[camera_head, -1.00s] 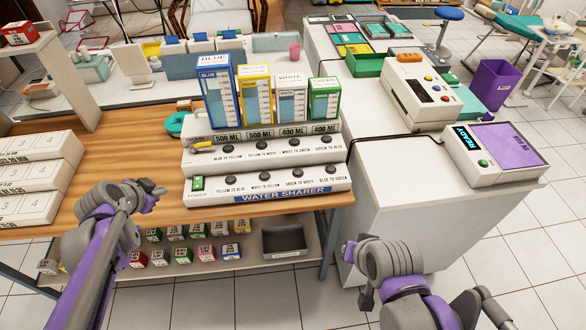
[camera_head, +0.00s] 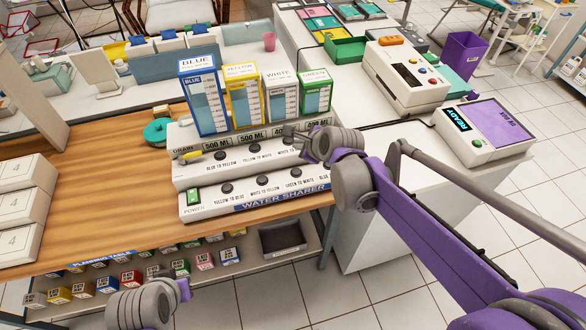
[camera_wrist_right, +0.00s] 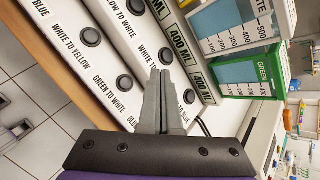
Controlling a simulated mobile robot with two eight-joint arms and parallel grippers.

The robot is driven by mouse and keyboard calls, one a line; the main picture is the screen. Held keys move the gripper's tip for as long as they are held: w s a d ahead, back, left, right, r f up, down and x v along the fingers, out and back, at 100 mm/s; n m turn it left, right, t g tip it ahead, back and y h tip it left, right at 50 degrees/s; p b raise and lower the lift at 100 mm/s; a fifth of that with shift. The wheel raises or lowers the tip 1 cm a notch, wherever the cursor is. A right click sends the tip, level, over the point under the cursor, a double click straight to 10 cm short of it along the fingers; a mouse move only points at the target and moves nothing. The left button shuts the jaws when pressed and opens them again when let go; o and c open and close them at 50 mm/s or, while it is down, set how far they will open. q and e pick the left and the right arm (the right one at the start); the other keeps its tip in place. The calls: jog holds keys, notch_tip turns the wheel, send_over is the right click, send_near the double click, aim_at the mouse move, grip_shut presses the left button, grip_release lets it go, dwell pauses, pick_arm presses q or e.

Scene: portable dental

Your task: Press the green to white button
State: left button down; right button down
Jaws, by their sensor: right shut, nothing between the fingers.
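The water sharer (camera_head: 190,212) is a white two-tier console on the wooden table. My right gripper (camera_head: 292,131) is shut and empty above the upper tier. In the wrist view its fingertips (camera_wrist_right: 160,74) lie right of the green to white button, over the upper tier and near another black button (camera_wrist_right: 165,55). Part of my left arm shows at the bottom of the head view; its fingers are unclear.
Blue, yellow, white and green containers (camera_head: 314,92) stand behind the upper tier. A purple-screened device (camera_head: 498,125) sits on the white counter at right. White boxes (camera_head: 22,215) are stacked at left. Small boxes and a dark tray (camera_head: 282,240) lie on the lower shelf.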

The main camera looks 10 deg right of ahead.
jog(key=shift+s, duration=0.1)
jog(key=shift+f, duration=0.1)
jog(key=b, duration=0.5)
send_over(294, 167)
jog(key=s, duration=0.3)
jog(key=f, duration=0.7)
jog(key=shift+s+d+f, duration=0.2)
jog(key=shift+d+f, duration=0.1)
jog(key=shift+d, duration=0.05)
jog(key=shift+f+b, duration=0.55)
jog(key=shift+b, duration=0.05)
jog(key=shift+f, duration=0.1)
dwell(0.3)
jog(key=shift+f+b, duration=0.3)
jog(key=shift+f+b, duration=0.3)
jog(key=shift+f, duration=0.15)
dwell(0.6)
jog(key=shift+r, duration=0.15)
jog(key=shift+r+p, duration=0.65)
jog(key=shift+r, duration=0.1)
